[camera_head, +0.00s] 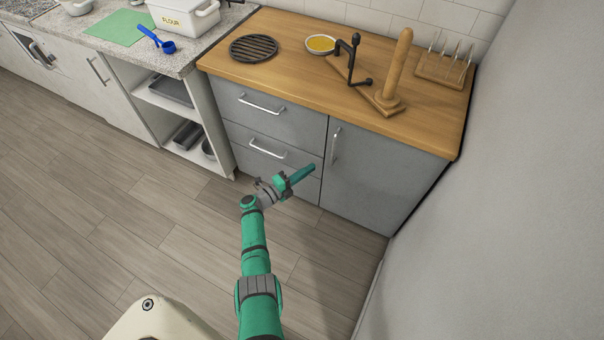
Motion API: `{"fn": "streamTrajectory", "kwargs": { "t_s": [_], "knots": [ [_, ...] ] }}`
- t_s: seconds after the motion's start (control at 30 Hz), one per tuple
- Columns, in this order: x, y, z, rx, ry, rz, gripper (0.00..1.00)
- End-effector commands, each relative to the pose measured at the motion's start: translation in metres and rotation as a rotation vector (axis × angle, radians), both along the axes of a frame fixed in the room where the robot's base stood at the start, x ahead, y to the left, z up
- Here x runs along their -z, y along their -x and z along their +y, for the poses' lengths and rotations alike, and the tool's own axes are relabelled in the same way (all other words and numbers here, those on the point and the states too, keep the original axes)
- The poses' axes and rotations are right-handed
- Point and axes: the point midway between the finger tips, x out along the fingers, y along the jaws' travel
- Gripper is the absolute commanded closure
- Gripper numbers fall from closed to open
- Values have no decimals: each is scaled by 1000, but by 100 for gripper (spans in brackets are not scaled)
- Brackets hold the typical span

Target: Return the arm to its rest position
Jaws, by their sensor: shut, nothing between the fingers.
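My green arm reaches up from the bottom of the head view over the floor. My gripper (305,174) is at its end, pointing up and to the right. It is shut and empty. In the picture it lies in front of the lower part of the grey cabinet (376,172), below the wooden counter. How far it is from the cabinet front is hard to tell.
The wooden counter (290,70) holds a black round trivet (253,48), a yellow-filled bowl (321,45), a black metal holder (352,65) and a wooden post stand (396,72). A grey wall (500,220) bounds the right. The wooden floor (110,210) is clear at left.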

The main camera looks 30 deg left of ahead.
Motion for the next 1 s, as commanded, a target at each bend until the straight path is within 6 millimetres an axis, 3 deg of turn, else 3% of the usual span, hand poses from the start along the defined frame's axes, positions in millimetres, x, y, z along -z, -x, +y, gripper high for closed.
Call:
{"fn": "streamTrajectory", "kwargs": {
  "t_s": [0.23,0.63,0.77,1.0],
  "knots": [
    [0,24,8,-1,0,0,100],
    [1,26,2,-5,11,-5,100],
    [3,22,-26,-18,57,-27,100],
    [2,23,-105,-68,211,-81,100]
  ]
}}
